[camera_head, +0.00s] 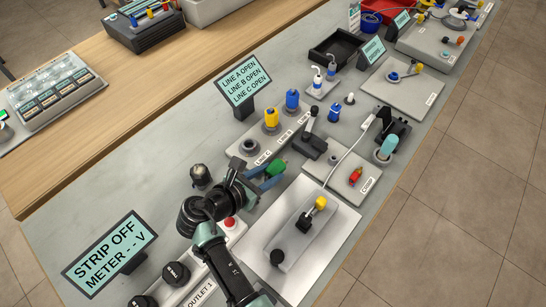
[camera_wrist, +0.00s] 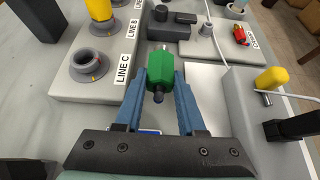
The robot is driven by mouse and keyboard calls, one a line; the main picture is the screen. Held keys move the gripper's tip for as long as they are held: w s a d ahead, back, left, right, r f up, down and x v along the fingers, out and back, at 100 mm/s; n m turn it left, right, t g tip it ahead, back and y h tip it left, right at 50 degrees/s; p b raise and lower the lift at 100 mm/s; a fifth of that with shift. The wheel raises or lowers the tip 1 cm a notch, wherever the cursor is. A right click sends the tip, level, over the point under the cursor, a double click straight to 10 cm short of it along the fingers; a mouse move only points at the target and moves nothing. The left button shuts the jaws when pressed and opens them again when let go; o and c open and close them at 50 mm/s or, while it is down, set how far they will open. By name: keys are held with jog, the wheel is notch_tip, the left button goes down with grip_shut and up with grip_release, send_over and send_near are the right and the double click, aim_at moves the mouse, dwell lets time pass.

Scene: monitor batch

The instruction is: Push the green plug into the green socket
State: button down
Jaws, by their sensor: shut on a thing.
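The green plug (camera_head: 279,165) is held between the blue fingers of my gripper (camera_head: 268,174). In the wrist view the green plug (camera_wrist: 161,69) lies between the two fingertips of my gripper (camera_wrist: 160,74), its dark stub towards me. An empty round grey socket (camera_head: 248,146), labelled LINE C, sits to the left of the plug; this socket (camera_wrist: 88,66) also shows in the wrist view, apart from the plug. I see no clearly green socket; the LINE C socket shows small orange marks. Whatever lies directly beneath the plug is hidden.
A yellow plug (camera_head: 271,117) and a blue plug (camera_head: 292,98) stand in the LINE B and LINE A sockets. A sign (camera_head: 244,86) reads all lines open. A black-handled lever (camera_head: 312,140) and a grey power strip (camera_head: 305,235) with a yellow plug stand close by.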

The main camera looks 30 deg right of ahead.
jog(key=shift+r+p, duration=1.85)
jog(key=shift+p, duration=0.1)
jog(key=c, duration=1)
grip_release()
grip_shut()
